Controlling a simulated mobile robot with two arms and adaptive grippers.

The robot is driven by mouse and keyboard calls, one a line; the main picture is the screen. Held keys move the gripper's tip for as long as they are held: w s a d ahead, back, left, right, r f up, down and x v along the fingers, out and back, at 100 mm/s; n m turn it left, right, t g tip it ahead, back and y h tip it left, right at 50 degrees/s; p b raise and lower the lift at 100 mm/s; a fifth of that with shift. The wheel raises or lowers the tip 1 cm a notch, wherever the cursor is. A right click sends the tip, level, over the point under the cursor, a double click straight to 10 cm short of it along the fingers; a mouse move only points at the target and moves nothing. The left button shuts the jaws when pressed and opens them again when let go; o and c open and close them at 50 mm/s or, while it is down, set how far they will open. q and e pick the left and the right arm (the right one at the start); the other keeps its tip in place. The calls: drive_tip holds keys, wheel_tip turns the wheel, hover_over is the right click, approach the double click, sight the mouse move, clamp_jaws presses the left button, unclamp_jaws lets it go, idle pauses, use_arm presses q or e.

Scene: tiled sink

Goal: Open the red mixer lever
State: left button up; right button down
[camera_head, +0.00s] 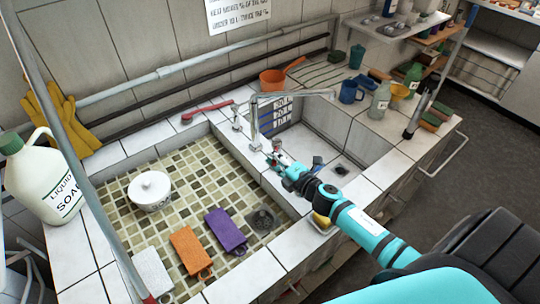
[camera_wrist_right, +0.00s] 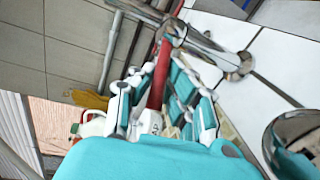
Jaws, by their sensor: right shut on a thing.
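The chrome mixer tap (camera_head: 254,122) stands on the tiled ledge between the two basins, its spout reaching right. The red mixer lever (camera_head: 277,146) shows as a small red patch by my right gripper (camera_head: 280,164). In the right wrist view the red lever (camera_wrist_right: 158,78) runs down from the chrome tap body (camera_wrist_right: 172,32) between the fingers of my right gripper (camera_wrist_right: 160,105). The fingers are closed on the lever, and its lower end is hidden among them. My left gripper is not in view.
A soap jug (camera_head: 42,180) stands at left. A red brush (camera_head: 207,111) lies on the back ledge. An orange saucepan (camera_head: 276,80) and blue mug (camera_head: 350,92) stand behind the right basin.

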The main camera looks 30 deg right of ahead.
drive_tip(key=n+y, duration=0.1)
drive_tip(key=d+n+y+b, duration=0.1)
drive_tip(key=n+g+y, duration=0.1)
drive_tip(key=y, duration=0.1)
drive_tip(key=shift+s+d+r, duration=0.2)
drive_tip(key=shift+r, duration=0.05)
drive_tip(key=shift+r+y, duration=0.1)
drive_tip(key=shift+y, duration=0.2)
drive_tip(key=c, duration=1.5)
unclamp_jaws()
drive_tip(key=shift+c, duration=0.2)
drive_tip(key=shift+o, duration=1)
drive_tip(key=shift+s+f, duration=0.1)
drive_tip(key=shift+f, duration=0.1)
